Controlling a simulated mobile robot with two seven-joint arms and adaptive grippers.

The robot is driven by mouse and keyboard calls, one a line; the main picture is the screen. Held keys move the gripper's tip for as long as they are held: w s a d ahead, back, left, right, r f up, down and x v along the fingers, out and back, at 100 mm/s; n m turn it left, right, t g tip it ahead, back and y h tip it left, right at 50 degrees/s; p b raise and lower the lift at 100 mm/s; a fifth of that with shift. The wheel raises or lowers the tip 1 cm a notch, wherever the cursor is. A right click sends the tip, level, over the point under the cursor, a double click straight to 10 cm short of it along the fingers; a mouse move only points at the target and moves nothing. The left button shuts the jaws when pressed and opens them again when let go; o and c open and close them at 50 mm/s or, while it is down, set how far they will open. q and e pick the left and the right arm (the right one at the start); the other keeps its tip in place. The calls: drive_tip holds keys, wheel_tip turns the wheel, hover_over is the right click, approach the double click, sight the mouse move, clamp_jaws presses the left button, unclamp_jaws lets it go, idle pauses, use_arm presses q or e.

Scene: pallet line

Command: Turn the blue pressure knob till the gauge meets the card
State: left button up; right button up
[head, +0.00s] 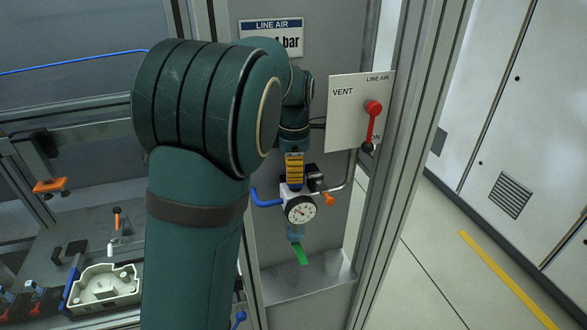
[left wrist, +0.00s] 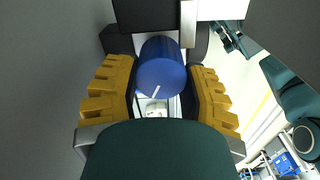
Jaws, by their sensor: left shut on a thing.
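The blue pressure knob (left wrist: 160,68) sits between the yellow fingers of my left gripper (left wrist: 161,92) in the left wrist view. My right gripper is out of view.
A white vent plate (head: 345,105) with a red lever (head: 373,120) is right of the gripper. A green strip (head: 300,254) hangs below the gauge. A metal tray (head: 330,275) is underneath. A workbench with a pale casting (head: 104,287) lies at the left.

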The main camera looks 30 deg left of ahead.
use_arm(q)
drive_tip(key=shift+w+m, duration=0.1)
drive_tip(key=shift+m, duration=2.8)
drive_tip(key=o, duration=1.2)
wheel_tip(320, 180, up, 12)
